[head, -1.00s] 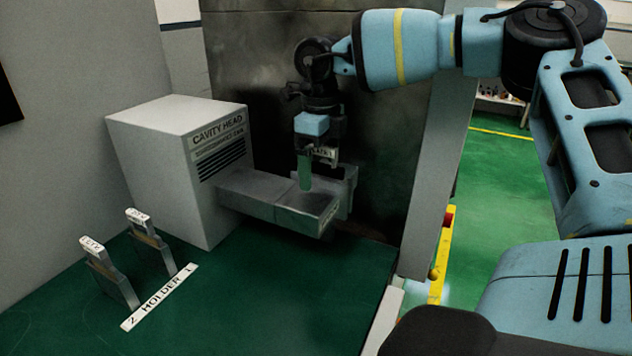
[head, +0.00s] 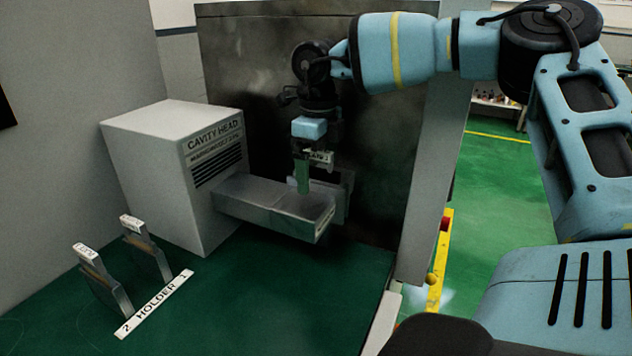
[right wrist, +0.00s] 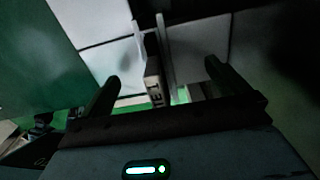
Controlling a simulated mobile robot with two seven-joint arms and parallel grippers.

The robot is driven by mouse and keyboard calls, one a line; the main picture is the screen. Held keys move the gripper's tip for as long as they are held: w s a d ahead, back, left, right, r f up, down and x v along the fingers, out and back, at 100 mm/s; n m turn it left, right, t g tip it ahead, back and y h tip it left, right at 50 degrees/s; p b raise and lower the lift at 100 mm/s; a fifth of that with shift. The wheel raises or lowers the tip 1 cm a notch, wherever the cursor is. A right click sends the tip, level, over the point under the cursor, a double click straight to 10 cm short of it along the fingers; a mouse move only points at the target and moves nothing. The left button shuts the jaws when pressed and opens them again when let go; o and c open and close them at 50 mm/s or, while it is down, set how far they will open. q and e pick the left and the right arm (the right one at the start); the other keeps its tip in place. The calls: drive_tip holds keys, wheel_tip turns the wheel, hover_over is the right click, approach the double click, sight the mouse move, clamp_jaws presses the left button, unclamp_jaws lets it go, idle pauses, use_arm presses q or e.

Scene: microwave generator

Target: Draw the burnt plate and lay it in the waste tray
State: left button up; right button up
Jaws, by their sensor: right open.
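A labelled plate (head: 321,158) stands upright at the outer end of the grey waveguide arm (head: 262,203) of the cavity head. Its label (right wrist: 155,88) shows between pale metal walls in the right wrist view; only part of the lettering reads. My right gripper (head: 312,182) points down at that end, open, and one green-lit finger shows in the head view. In the right wrist view its two dark fingers (right wrist: 161,72) stand apart, one on each side of the label, with gaps visible. I cannot make out a waste tray. My left gripper is not in view.
The white cavity head (head: 170,165) stands left of the plate. Two labelled plates (head: 147,250) (head: 103,283) stand at a holder strip (head: 155,304) on the green bench (head: 250,315). A dark metal wall is close behind my gripper. The bench front is clear.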

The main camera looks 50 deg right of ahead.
idle(0.7)
clamp_jaws()
drive_tip(key=c, duration=0.6)
unclamp_jaws()
drive_tip(key=shift+r, duration=3.9)
